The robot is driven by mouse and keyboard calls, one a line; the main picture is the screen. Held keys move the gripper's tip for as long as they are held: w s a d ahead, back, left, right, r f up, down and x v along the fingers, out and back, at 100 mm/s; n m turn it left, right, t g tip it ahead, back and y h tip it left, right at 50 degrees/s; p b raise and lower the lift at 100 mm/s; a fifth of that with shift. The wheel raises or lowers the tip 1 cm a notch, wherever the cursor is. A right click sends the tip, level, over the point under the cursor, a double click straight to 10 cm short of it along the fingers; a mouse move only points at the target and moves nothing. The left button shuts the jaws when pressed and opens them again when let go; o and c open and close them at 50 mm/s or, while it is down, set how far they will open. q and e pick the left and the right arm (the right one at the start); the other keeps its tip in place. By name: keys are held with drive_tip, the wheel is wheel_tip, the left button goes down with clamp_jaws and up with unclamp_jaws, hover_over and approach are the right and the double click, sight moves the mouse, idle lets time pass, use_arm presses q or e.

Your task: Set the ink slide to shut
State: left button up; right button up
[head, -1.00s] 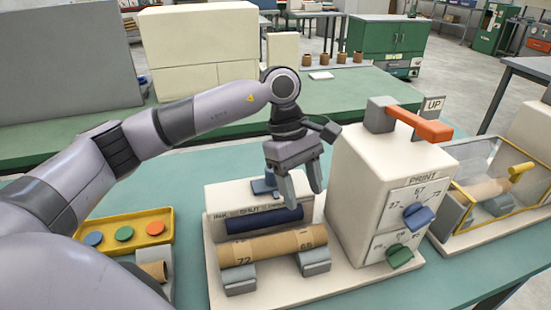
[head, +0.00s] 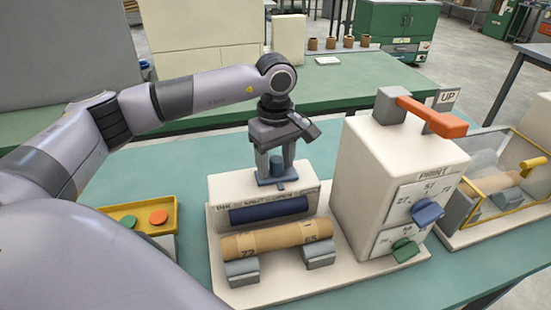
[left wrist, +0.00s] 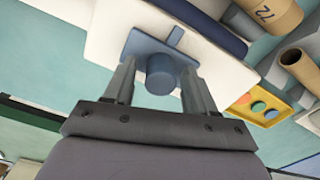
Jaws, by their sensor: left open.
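The ink slide is a blue plate with a round knob (head: 277,166) on top of the cream ink box (head: 218,190). In the left wrist view the knob (left wrist: 161,74) stands up from its plate, with a short blue pointer (left wrist: 175,36) ahead of it. My left gripper (head: 276,176) points down over the slide. Its fingers are open, one on each side of the knob, with a gap visible in the left wrist view (left wrist: 158,88). The ink label shows words on the box's front edge, partly unreadable; I cannot tell which one the slide stands at. My right gripper is not in view.
A dark blue roller (head: 268,210) and a cardboard tube (head: 275,239) lie in front of the slide. The print box (head: 365,165) with an orange lever (head: 432,118) stands close on the right. A yellow tray (head: 165,208) with coloured discs is at left.

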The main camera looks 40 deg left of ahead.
use_arm(q)
clamp_jaws()
drive_tip(key=s+a+b, duration=0.1)
drive_tip(key=s+a, duration=0.2)
drive_tip(key=s, duration=0.1)
drive_tip(key=shift+s+a, duration=0.1)
drive_tip(key=shift+a, duration=0.3)
drive_tip(key=shift+s+a, duration=0.25)
drive_tip(key=shift+c, duration=1.3)
unclamp_jaws()
drive_tip(key=shift+o, duration=1.3)
drive_tip(key=shift+s+a, duration=0.15)
